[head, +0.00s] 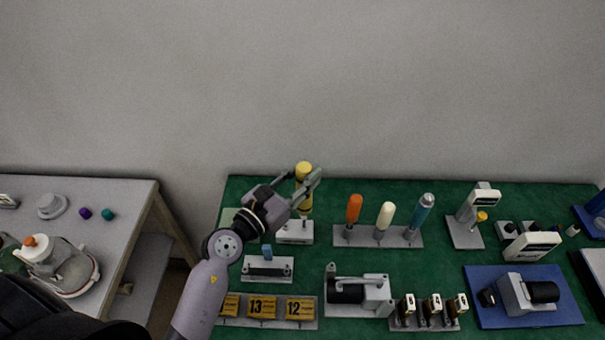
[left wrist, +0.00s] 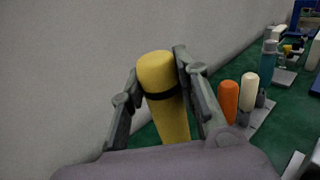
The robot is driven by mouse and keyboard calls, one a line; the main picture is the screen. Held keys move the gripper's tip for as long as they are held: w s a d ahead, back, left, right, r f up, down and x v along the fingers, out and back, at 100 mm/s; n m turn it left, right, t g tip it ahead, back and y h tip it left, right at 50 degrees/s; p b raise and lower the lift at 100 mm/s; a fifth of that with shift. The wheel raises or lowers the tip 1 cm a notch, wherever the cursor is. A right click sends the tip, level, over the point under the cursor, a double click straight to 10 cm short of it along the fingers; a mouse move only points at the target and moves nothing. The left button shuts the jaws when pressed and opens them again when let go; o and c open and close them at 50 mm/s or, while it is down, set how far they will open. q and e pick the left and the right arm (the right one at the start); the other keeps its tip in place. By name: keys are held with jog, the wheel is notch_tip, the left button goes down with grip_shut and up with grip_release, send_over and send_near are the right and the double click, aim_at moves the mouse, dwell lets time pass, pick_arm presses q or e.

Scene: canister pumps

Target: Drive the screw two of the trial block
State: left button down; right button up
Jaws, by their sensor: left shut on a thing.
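My left gripper (head: 308,182) is shut on a yellow-handled tool (head: 304,168) with a black band, above the green bench mat. The left wrist view also shows the yellow handle (left wrist: 164,90) upright between the two fingers (left wrist: 160,85). Below the tool is a small light-grey block (head: 295,233) with a marked front face. The tool's lower end is hidden or too small to tell whether it touches this block. No screw can be made out. I cannot tell for certain which block is the trial block. My right gripper is not in view.
Right of the tool, a grey rack (head: 378,237) holds orange, cream and blue handles. In front are a grey fixture (head: 267,268), numbered yellow tags (head: 262,307) and a pump (head: 360,294). A blue mat (head: 567,309) lies right. A side table (head: 130,225) stands left.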

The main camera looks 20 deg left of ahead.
pick_arm(q)
jog(key=shift+s, duration=0.15)
dwell(0.7)
jog(key=shift+r+p, duration=0.3)
jog(key=shift+p, duration=0.45)
jog(key=r+p, duration=0.4)
jog(key=shift+w+r, duration=0.2)
